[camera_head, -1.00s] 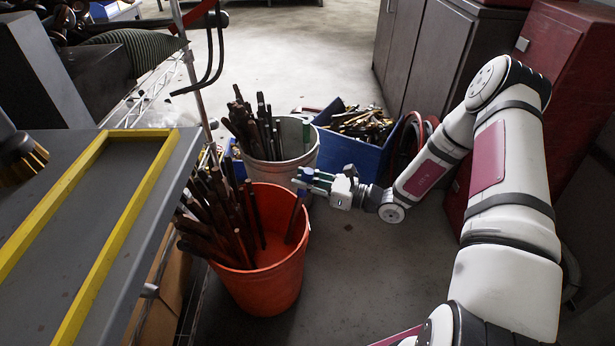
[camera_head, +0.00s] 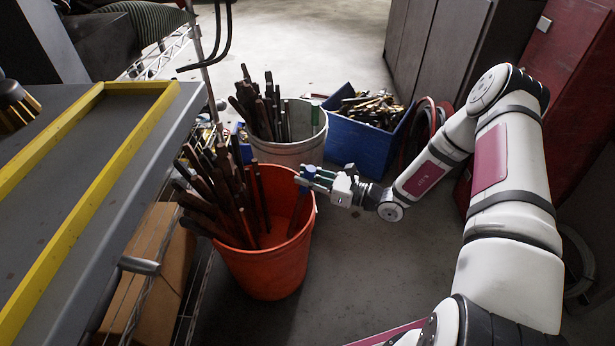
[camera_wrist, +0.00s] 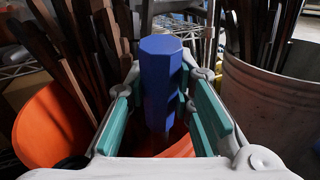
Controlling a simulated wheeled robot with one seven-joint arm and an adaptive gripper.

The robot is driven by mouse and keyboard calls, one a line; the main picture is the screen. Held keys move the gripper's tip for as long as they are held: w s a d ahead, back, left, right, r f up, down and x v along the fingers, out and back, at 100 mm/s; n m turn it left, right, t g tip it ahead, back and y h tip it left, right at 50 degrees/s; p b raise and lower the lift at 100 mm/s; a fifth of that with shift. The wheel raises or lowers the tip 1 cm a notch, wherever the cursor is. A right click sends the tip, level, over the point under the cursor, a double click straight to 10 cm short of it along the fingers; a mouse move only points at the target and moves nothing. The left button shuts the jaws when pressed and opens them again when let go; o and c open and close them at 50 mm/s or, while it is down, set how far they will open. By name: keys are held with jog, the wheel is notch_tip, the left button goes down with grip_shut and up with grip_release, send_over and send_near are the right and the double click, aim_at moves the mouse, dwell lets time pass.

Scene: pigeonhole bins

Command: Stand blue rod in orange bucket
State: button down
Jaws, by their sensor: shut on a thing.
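The orange bucket (camera_head: 264,272) stands on the floor, with several dark rods leaning together in its left side. My gripper (camera_head: 309,179) is at the bucket's right rim and is shut on the blue rod (camera_head: 306,173). The rod's top shows at the fingers, and its lower part slants down inside the bucket's right side. In the wrist view the blue rod (camera_wrist: 161,78) has a faceted top and sits between the green finger pads. The orange bucket wall (camera_wrist: 52,128) shows around and below it. The rod's bottom end is hidden.
A grey bucket (camera_head: 300,152) with dark rods stands just behind the orange one. A blue bin (camera_head: 358,146) of small parts is behind my gripper. A grey table with yellow edging (camera_head: 90,180) is at left. Floor in front of the arm is clear.

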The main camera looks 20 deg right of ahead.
jog(key=shift+w+a+f+b, duration=0.15)
jog(key=shift+f+b, duration=0.1)
jog(key=shift+f, duration=0.3)
jog(key=shift+s+a+f+b, duration=0.1)
jog(key=shift+f+b, duration=0.1)
jog(key=shift+f, duration=0.3)
jog(key=c, duration=1.7)
grip_release()
jog(key=o, duration=0.5)
jog(key=shift+o, duration=0.2)
jog(key=shift+d, duration=0.1)
jog(key=p+v, duration=0.1)
jog(key=v, duration=0.6)
jog(key=shift+s+d, duration=0.3)
